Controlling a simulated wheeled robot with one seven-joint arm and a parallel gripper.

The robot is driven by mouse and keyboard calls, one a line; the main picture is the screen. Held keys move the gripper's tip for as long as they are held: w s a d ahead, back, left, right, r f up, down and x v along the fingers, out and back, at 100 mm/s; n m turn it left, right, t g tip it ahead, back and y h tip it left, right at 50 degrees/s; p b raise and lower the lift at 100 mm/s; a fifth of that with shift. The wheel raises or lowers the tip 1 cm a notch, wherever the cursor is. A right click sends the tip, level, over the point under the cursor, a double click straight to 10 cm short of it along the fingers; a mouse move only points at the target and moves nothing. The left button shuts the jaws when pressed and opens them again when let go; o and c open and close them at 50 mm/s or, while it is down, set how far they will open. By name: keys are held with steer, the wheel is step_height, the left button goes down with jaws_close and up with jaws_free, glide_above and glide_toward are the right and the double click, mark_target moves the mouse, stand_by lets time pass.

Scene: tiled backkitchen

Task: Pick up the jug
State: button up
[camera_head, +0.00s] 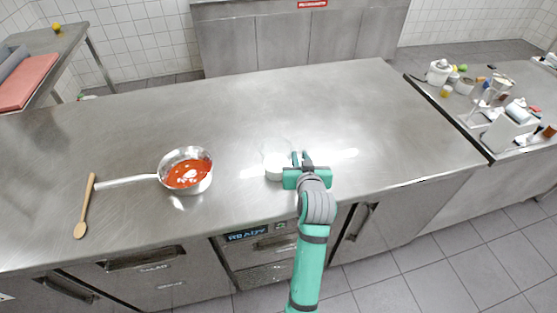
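A small white round vessel (274,166), which may be the jug, stands on the steel counter near its front edge. My green gripper (301,158) is just to the right of it, over the counter, and partly overlaps its right side in the picture. No handle or spout can be made out at this size. I cannot tell whether the gripper touches it, or whether the fingers are open or shut.
A steel saucepan (205,182) with red sauce stands left on the counter (240,110), its handle pointing left. A cluttered side table (520,75) stands at the right. The counter's back half is clear.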

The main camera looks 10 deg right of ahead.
steer(key=shift+w+f, duration=0.15)
steer(key=shift+w, duration=0.25)
jaws_close()
stand_by(1.2)
